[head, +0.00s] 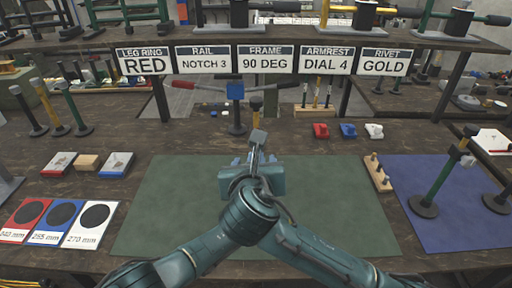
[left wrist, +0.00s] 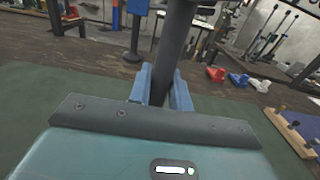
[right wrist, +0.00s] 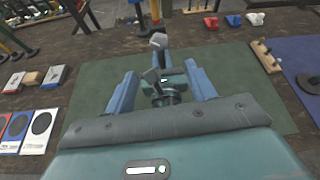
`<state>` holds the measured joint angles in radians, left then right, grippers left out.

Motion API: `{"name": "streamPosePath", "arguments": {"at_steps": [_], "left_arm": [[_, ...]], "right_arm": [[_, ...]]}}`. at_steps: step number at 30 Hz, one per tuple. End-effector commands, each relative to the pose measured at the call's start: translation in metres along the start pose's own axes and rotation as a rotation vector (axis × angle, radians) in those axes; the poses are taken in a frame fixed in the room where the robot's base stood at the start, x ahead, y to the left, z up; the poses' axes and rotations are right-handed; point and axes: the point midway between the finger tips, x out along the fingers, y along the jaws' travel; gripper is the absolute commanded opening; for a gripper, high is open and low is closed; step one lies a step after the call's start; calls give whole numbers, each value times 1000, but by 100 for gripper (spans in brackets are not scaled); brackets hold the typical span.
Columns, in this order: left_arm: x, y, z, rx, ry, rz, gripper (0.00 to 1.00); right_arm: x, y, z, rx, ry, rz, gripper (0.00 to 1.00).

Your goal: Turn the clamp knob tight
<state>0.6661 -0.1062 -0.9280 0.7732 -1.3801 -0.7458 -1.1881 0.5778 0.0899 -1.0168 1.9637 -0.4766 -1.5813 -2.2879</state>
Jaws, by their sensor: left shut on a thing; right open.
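A dark post with a grey block-like head (head: 258,138) stands over the green mat (head: 160,205) in the head view. In the left wrist view my left gripper (left wrist: 163,85) is shut around the dark post (left wrist: 176,45). The fingers do not visibly touch the fitting. Whether the fitting is the clamp knob I cannot tell. In the head view my arms and gripper bodies overlap and hide the lower post.
A peg block (head: 377,172) and blue mat (head: 440,200) with a green post (head: 440,180) lie to the right. Red, blue and white discs' cards (head: 58,222) are at left. Small red, blue and white parts (head: 347,131) sit behind. Signs (head: 265,60) hang above.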

Motion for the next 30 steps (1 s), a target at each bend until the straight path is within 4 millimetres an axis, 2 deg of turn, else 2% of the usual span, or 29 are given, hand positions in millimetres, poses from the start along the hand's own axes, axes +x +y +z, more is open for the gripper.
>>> {"name": "streamPosePath", "arguments": {"at_steps": [5,12,18,24,30], "left_arm": [[0,-1,2,-1,-3,0,0],[0,-1,2,-1,-3,0,0],[0,-1,2,-1,-3,0,0],[0,-1,2,-1,-3,0,0],[0,-1,2,-1,-3,0,0]], "right_arm": [[19,1,0,-3,-4,-3,55],[69,0,0,-2,-2,-3,55],[101,1,1,-1,-3,-1,55],[116,1,0,-1,-2,0,55],[117,1,1,-1,-3,1,55]]}}
